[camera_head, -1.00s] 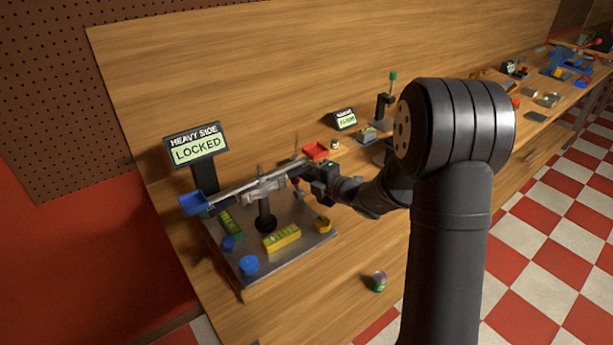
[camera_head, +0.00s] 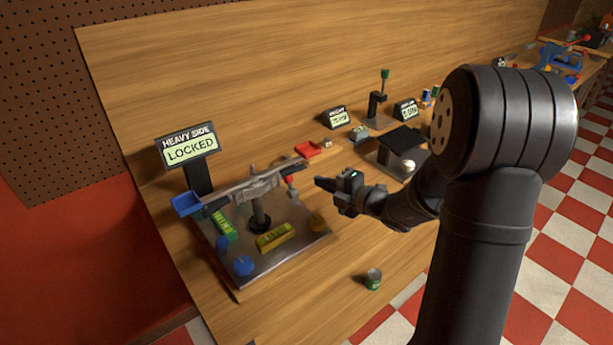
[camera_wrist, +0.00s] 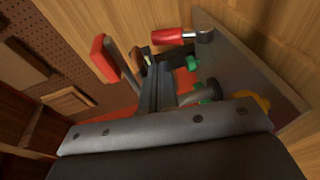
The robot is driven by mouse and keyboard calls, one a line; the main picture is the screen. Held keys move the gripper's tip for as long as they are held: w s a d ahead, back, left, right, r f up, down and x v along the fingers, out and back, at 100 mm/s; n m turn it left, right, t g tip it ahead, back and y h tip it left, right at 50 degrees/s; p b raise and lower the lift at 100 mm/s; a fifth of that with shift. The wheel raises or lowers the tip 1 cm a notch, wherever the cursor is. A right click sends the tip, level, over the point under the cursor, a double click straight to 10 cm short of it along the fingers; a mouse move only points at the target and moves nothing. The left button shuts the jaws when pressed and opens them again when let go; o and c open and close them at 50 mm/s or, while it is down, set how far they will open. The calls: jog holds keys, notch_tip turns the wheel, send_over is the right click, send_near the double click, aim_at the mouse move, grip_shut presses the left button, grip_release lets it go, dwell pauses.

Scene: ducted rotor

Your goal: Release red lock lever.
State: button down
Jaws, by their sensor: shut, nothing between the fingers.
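The balance beam (camera_head: 243,184) stands on a central post over a metal base plate (camera_head: 262,274), with a blue pan (camera_head: 187,203) at the left end and a red pan (camera_head: 308,149) at the right. The red lock lever (camera_head: 291,181) is small and red, at the right of the beam near the post. In the wrist view a red handle with a metal end (camera_wrist: 173,36) looks like this lever. My gripper (camera_head: 320,183) is shut and empty, a short way right of the lever and apart from it.
A sign (camera_head: 189,149) reads HEAVY SIDE LOCKED. Yellow (camera_head: 275,237) and green (camera_head: 223,226) blocks and blue knobs (camera_head: 243,266) lie on the plate. A can (camera_head: 373,279) stands on open bench to the front. Another fixture (camera_head: 397,150) stands behind my arm.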

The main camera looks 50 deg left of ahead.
jog(key=v, duration=0.8)
jog(key=s+a+f+n+h, duration=0.2)
jog(key=s+a+n+h, duration=0.1)
jog(key=a+n, duration=1.3)
jog(key=shift+a+n, duration=0.4)
jog(key=shift+n, duration=0.3)
jog(key=shift+s+f, duration=0.1)
jog(key=shift+s, duration=0.05)
